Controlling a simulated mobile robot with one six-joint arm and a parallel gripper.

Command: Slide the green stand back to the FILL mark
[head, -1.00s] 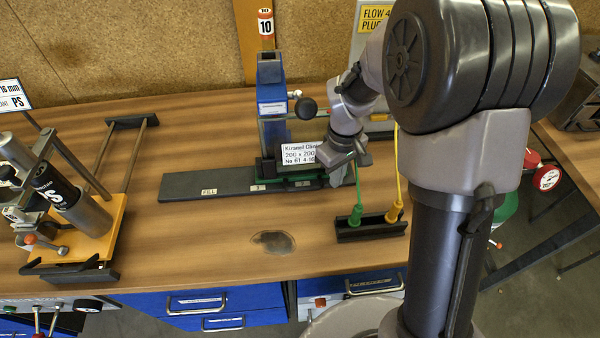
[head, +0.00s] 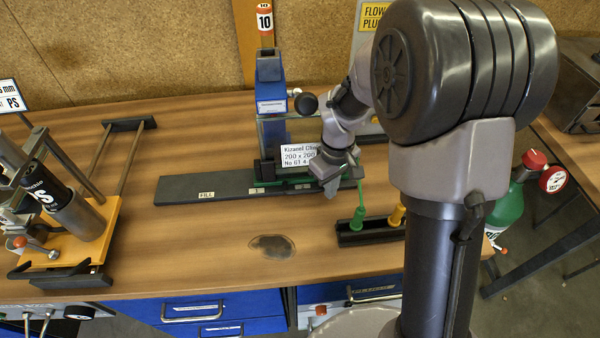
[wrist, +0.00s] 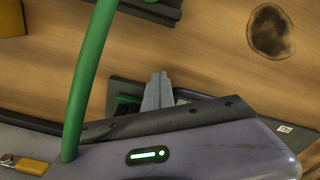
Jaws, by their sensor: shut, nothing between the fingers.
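The green stand (head: 262,183) is a low green base carrying a clear glass tank with a white label card (head: 296,155). It sits on a long dark rail (head: 180,188), towards the right part. The FILL mark (head: 207,194) is on the rail's front edge, left of the stand. My gripper (head: 330,190) is shut and empty, at the front right of the stand, low by the rail. In the wrist view its fingertips (wrist: 157,90) are together, beside a patch of green base (wrist: 127,105). I cannot tell whether they touch it.
A black block with a green plug (head: 358,215) and a yellow plug (head: 397,214) stands close to the right of my gripper. A blue-topped column (head: 271,80) rises behind the stand. An orange fixture (head: 75,230) is at left. The rail's left end is clear.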

